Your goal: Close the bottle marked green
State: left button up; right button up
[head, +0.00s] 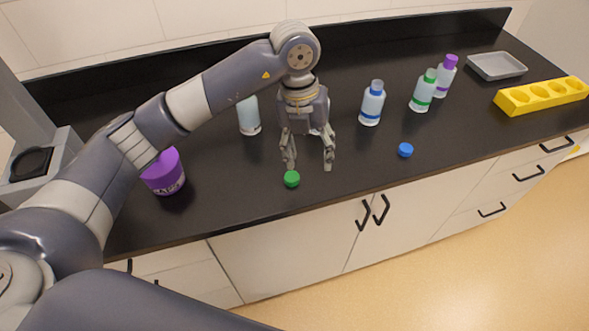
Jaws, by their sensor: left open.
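The bottle with the green band (422,92) stands upright toward the right of the counter, between a blue-banded and a purple-capped bottle. Its top looks green; I cannot tell whether that is a cap or the neck. A loose green cap (291,179) lies on the counter near the front edge. My left gripper (309,163) points down with its fingers apart and nothing between them. Its left fingertip is just above the green cap in the picture; I cannot tell whether they touch. My right gripper is not in view.
A blue-banded bottle (372,104), a purple-capped bottle (444,78) and a loose blue cap (405,150) are to the right. A partly hidden bottle (249,117) stands behind my arm. A purple tub (164,173), yellow rack (541,96) and grey tray (497,66) also occupy the counter.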

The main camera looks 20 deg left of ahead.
pick_arm(q)
jog(key=a, duration=0.1)
jog(key=a+y, duration=0.1)
jog(key=w+a+r, duration=0.1)
jog(key=shift+a+n+y, duration=0.3)
jog(key=shift+n, duration=0.1)
jog(key=p, duration=0.1)
send_over(294, 177)
jog(key=shift+f, duration=2.8)
